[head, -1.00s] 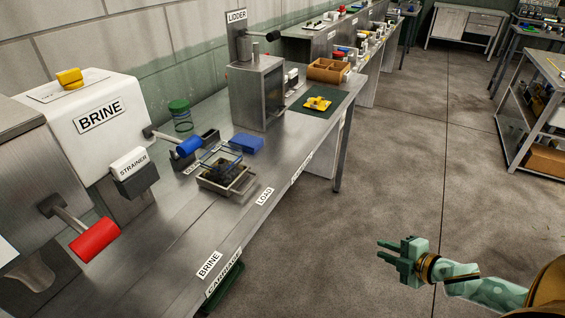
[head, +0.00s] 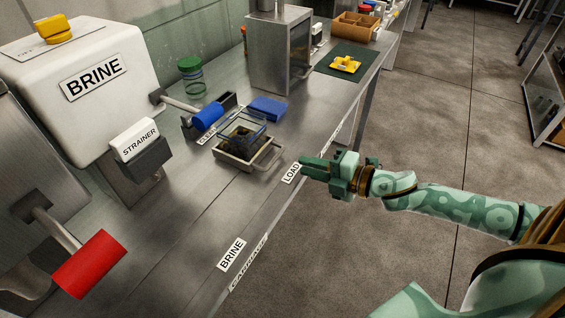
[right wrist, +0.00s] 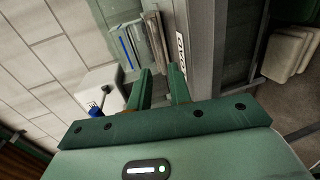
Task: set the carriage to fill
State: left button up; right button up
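The carriage looks to be the small metal tray (head: 233,160) with a loop handle (head: 270,153) on the steel bench. It carries a clear open box (head: 243,134) with something dark inside. It stands inward of the LOAD label (head: 291,172). The BRINE label (head: 231,254) lies nearer me along the bench edge; I read no fill label. My right gripper (head: 303,168) is at the bench edge beside the LOAD label, right of the handle and apart from it. Its fingers are apart and empty in the right wrist view (right wrist: 161,74). My left gripper is out of view.
A white BRINE tank (head: 80,100), a STRAINER block (head: 136,140), a red-handled lever (head: 88,263) and a blue-handled lever (head: 208,116) stand left of the tray. A blue block (head: 267,108) and metal housing (head: 278,50) are behind. The front bench strip is clear.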

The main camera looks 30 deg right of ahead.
aim_at(284, 169)
jog(key=b+x, duration=0.1)
jog(key=x, duration=0.6)
jog(key=shift+w+f, duration=0.1)
jog(key=shift+w, duration=0.05)
grip_shut()
